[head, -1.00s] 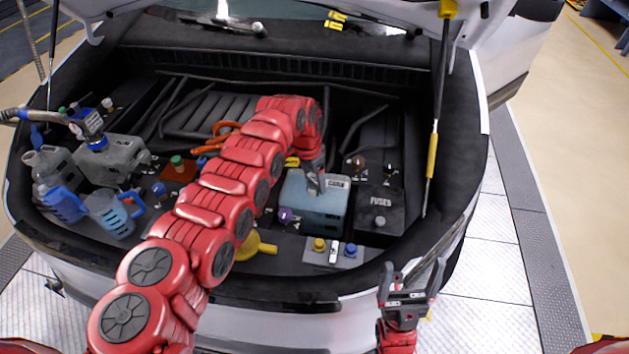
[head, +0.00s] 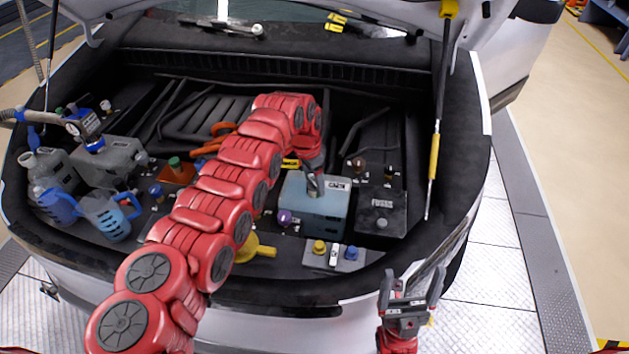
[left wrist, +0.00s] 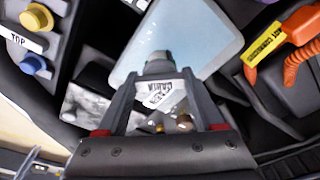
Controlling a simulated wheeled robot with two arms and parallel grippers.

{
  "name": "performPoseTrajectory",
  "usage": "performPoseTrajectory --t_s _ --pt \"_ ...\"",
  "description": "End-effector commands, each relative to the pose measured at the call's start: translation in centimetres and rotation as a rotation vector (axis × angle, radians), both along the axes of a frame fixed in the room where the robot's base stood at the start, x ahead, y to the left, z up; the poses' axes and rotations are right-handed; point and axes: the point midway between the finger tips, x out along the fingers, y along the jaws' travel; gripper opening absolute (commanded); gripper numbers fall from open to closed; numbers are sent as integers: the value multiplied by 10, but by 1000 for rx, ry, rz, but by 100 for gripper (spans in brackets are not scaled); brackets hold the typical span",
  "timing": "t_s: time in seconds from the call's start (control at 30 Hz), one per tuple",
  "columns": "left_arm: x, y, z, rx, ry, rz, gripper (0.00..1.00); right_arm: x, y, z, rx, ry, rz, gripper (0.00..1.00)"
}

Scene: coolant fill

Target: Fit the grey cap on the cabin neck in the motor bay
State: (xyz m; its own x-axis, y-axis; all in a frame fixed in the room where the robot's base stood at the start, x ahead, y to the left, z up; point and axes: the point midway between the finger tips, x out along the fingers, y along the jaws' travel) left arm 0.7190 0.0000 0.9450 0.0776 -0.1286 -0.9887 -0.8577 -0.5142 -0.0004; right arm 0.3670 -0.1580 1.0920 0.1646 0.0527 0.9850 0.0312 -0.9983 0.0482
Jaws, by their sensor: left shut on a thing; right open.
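The cabin tank (head: 318,215) is a pale blue translucent box at the right middle of the motor bay, with a white label on top; it also shows in the left wrist view (left wrist: 200,32). My left gripper (head: 314,188) points down over the tank's top at the neck. In the left wrist view its fingers (left wrist: 158,72) are shut on a small grey cap (left wrist: 157,63), mostly hidden between them. The neck is hidden under the cap and fingers, so I cannot tell how the cap sits. My right gripper (head: 411,292) is open and empty outside the bay's front edge.
A fuse box (head: 380,212) stands right of the tank. Yellow (head: 319,246) and blue (head: 351,252) caps sit in front, a purple cap (head: 284,217) to its left. A lid strut (head: 434,150) rises at right.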

Motion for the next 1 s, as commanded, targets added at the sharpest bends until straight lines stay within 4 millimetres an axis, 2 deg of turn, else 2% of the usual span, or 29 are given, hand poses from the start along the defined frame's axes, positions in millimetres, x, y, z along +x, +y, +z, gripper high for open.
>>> performPoseTrajectory --t_s 0.53,0.57,0.7,0.73,1.0 --pt "-2 2 -5 4 9 -37 33 0 0 -12 0 0 0 87" --pt "-2 2 -3 4 9 -38 72 0 0 -11 0 0 0 87" --pt "-1 2 -2 4 7 -37 98 0 0 -10 0 0 0 87" --pt "-1 2 -2 3 7 -38 100 0 0 -10 0 0 0 87" --pt "0 1 1 1 2 -38 100 0 0 -11 0 0 0 87"
